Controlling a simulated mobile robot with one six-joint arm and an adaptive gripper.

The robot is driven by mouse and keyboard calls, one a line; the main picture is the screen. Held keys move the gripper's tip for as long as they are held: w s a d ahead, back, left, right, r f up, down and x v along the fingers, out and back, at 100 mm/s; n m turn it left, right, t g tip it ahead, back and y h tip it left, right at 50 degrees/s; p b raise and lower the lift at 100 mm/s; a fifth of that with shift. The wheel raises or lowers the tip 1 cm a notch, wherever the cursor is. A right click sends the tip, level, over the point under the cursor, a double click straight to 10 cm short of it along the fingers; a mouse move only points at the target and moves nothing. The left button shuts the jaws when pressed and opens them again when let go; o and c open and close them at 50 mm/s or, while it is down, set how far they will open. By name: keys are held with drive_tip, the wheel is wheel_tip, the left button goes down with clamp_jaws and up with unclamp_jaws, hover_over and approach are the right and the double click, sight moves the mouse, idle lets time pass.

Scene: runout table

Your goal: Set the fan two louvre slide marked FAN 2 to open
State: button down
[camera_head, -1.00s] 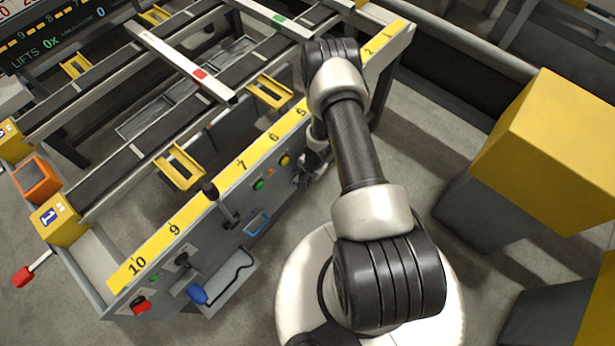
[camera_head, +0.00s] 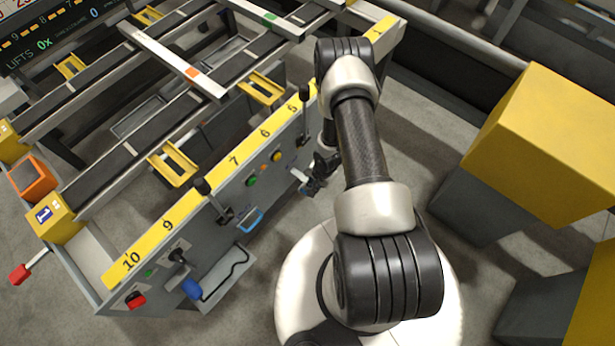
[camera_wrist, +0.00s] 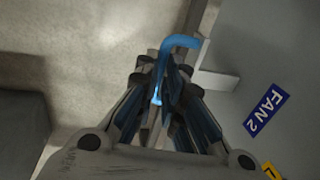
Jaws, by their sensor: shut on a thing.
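The FAN 2 label (camera_wrist: 266,111), white letters on blue, is on the grey panel at the right of the wrist view. Beside it a blue hooked handle (camera_wrist: 181,42) stands out from a pale bracket (camera_wrist: 212,82). My gripper (camera_wrist: 163,88) is shut on this handle; its fingers hide part of it. In the head view my gripper (camera_head: 320,178) is low at the panel's front, below the numbers 5 and 6, next to a small pale plate (camera_head: 300,178). The handle is not clear there, and I cannot tell the slide's position.
Along the panel (camera_head: 225,215) are a black lever (camera_head: 207,192), another blue handle (camera_head: 252,222), green and orange buttons, and a second black lever (camera_head: 304,98) close to my arm. Large yellow-and-grey blocks (camera_head: 545,140) stand at the right. Some floor lies free between them and the panel.

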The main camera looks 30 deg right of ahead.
drive_tip(key=shift+s+d, duration=0.15)
drive_tip(key=shift+s, duration=0.35)
drive_tip(key=c, duration=2)
unclamp_jaws()
drive_tip(key=shift+f, duration=0.1)
drive_tip(key=shift+o, duration=0.2)
drive_tip(key=shift+w, duration=0.1)
wheel_tip(320, 180, up, 12)
drive_tip(key=s, duration=0.2)
drive_tip(key=shift+d, duration=0.4)
